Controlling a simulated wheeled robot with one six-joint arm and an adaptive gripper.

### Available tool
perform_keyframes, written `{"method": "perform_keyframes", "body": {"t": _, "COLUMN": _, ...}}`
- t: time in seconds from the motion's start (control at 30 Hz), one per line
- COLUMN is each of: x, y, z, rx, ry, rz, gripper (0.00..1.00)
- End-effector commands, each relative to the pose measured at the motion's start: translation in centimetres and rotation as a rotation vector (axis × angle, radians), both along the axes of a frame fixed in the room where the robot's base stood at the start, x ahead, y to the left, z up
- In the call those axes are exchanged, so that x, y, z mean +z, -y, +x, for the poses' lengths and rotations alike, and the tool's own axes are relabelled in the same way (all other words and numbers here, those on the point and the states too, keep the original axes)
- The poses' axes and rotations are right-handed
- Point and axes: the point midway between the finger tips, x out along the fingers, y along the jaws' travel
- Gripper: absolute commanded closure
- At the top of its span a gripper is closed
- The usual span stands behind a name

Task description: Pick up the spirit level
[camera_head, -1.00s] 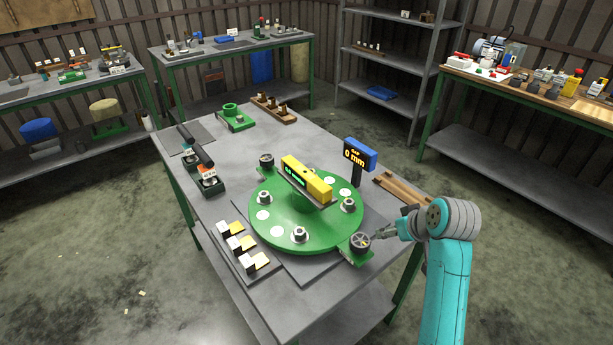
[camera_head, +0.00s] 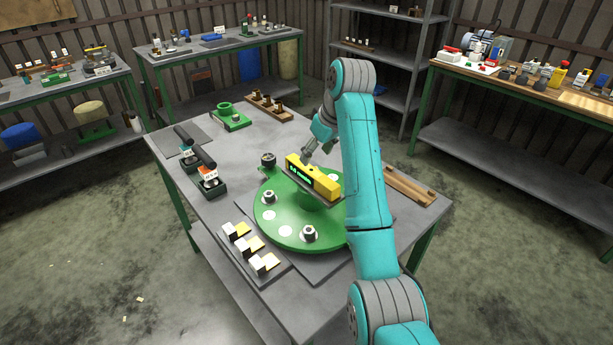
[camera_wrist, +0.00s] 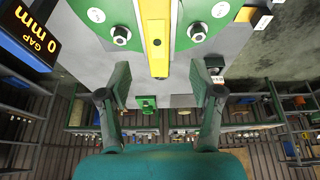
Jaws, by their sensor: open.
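The yellow spirit level (camera_head: 314,178) with a green display lies across the raised centre of the green round plate (camera_head: 275,238). It also shows in the wrist view (camera_wrist: 156,40), running up from between my fingers. My gripper (camera_head: 307,157) is above the far side of the level. In the wrist view my gripper (camera_wrist: 162,84) has its two fingers wide apart, one on each side of the level's line, with nothing between them held. My arm hides the right part of the plate and most of its nearer right side.
White-and-yellow blocks (camera_head: 250,249) stand on a grey board at the table's front left. Black-handled tools (camera_head: 203,160) lie at the left. A wooden rack (camera_head: 268,106) and green fixture (camera_head: 230,117) stand at the back. The gap display (camera_wrist: 30,35) shows in the wrist view.

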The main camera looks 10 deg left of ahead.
Motion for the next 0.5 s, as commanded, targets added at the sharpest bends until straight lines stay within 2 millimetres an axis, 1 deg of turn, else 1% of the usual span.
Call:
{"method": "perform_keyframes", "body": {"t": 0.03, "x": -0.8, "y": -0.2, "z": 0.1, "rx": 0.001, "ry": -0.003, "rz": -0.001, "gripper": 0.35}}
{"method": "perform_keyframes", "body": {"t": 0.1, "x": -1.6, "y": -0.5, "z": 0.4, "rx": 0.0, "ry": -0.001, "rz": 0.0, "gripper": 0.35}}
{"method": "perform_keyframes", "body": {"t": 0.37, "x": -3.4, "y": -0.9, "z": 0.8, "rx": 0.0, "ry": -0.001, "rz": -0.001, "gripper": 0.35}}
{"method": "perform_keyframes", "body": {"t": 0.5, "x": -5.3, "y": -1.1, "z": 1.1, "rx": -0.001, "ry": -0.002, "rz": -0.001, "gripper": 0.35}}
